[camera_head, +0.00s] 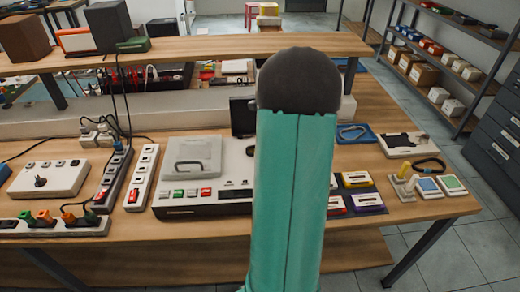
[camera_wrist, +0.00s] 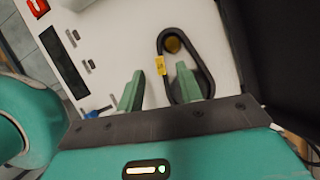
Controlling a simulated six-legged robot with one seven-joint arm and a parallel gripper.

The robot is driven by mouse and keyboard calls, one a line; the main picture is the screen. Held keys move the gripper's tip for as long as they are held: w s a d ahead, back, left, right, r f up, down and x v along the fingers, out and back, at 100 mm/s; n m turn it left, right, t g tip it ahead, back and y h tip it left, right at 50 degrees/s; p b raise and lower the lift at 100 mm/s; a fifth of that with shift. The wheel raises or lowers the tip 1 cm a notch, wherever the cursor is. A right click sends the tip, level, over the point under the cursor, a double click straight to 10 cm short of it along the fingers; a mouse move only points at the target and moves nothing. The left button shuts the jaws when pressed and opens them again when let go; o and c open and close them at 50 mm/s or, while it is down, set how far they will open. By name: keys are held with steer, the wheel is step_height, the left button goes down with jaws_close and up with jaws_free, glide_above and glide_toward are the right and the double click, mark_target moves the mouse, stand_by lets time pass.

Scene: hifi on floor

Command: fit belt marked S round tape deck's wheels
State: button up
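In the wrist view a black belt (camera_wrist: 204,73) with a small yellow tag (camera_wrist: 160,65) lies over the white tape deck (camera_wrist: 112,32). Its far end curves around a brass wheel (camera_wrist: 173,45). The tag's letter is too small to read. My gripper (camera_wrist: 160,72) is open, its two green fingers apart. The right finger appears to be inside the belt loop; the left finger is outside it. I cannot tell whether the finger touches the belt. The near end of the loop is hidden behind the gripper. In the head view my arm covers the right part of the tape deck (camera_head: 178,211).
A blue tray (camera_head: 372,138) holding a pale loop lies right of my arm. Another black belt (camera_head: 431,160) lies near upright pegs (camera_head: 404,170). Cassettes (camera_head: 356,180) lie in front. Power strips (camera_head: 141,178) and a control box (camera_head: 48,180) crowd the left.

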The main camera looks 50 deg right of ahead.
steer(key=w+a+r+v, duration=0.1)
steer(key=w+v, duration=0.1)
steer(key=v, duration=1.4)
steer(key=shift+r, duration=0.35)
steer(key=shift+s, duration=0.1)
stand_by(0.8)
steer(key=w+a+r+n+h, duration=0.1)
steer(key=w+a+r+n, duration=0.1)
steer(key=a+n, duration=0.8)
steer(key=w+a+r+n, duration=0.1)
steer(key=w+a+n, duration=0.3)
steer(key=a, duration=1.2)
steer(key=s+a+f+n, duration=0.1)
steer(key=s+a+n, duration=0.3)
steer(key=a+n, duration=0.4)
steer(key=s+a+f+n+t+h, duration=0.1)
steer(key=s+a+f+n, duration=0.1)
steer(key=s+a+n, duration=0.3)
steer(key=a+n, duration=0.3)
steer(key=a, duration=0.2)
steer(key=shift+f+t, duration=0.25)
steer(key=shift+t, duration=0.05)
steer(key=shift+s+a, duration=0.1)
steer(key=shift+a, duration=0.1)
